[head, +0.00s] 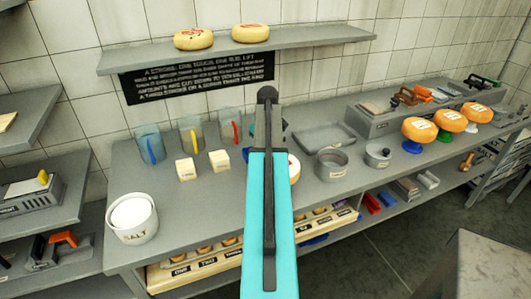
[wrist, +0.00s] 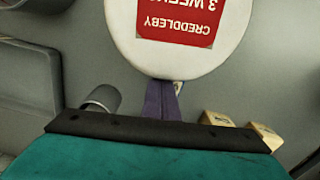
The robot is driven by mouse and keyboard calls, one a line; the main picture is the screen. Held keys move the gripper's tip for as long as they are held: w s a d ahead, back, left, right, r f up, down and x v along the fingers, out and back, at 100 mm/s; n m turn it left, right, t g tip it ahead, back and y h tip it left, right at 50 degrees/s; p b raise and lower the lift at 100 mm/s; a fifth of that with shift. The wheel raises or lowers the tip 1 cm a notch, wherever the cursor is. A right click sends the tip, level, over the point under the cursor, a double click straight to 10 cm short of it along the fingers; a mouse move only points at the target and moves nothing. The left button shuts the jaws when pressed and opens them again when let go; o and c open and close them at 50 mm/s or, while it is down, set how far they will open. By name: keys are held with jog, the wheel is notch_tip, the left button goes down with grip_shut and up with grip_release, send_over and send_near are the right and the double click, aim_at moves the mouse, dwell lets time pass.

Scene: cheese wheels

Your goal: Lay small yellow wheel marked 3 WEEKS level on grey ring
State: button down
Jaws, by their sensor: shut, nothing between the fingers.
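The pale yellow wheel (wrist: 185,58) with a red label reading CREDDLEBY 3 WEEKS fills the upper middle of the wrist view. In the head view it shows only as a sliver (head: 295,168) beside my turquoise arm, on the counter. My gripper (wrist: 164,86) is shut and empty, its purple fingers ending at the wheel's near edge; I cannot tell if they touch it. In the head view my arm hides the gripper. A grey round, open-topped piece (head: 332,164) with a small label stands right of the wheel; it appears to be the grey ring.
Two pale blocks (head: 185,169) (head: 219,161) and several clear beakers (head: 190,134) stand left of my arm. Orange wheels (head: 420,129) stand farther right. A SALT tub (head: 133,219) is front left.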

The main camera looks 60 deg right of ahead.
jog(key=shift+s, duration=0.1)
jog(key=shift+s+a, duration=0.3)
jog(key=shift+s, duration=0.2)
jog(key=shift+s+a, duration=0.25)
jog(key=shift+s, duration=0.2)
jog(key=shift+w+d, duration=0.1)
jog(key=shift+w+d+p, duration=0.2)
jog(key=shift+w+d, duration=0.3)
jog(key=shift+w, duration=0.35)
jog(key=shift+w+d+p, duration=0.15)
jog(key=shift+w+d, duration=0.3)
jog(key=shift+w, duration=0.35)
jog(key=shift+w+r, duration=0.15)
jog(key=shift+r, duration=0.1)
notch_tip(320, 180, up, 10)
jog(key=b, duration=0.3)
jog(key=shift+f, duration=0.25)
jog(key=shift+a+r, duration=0.1)
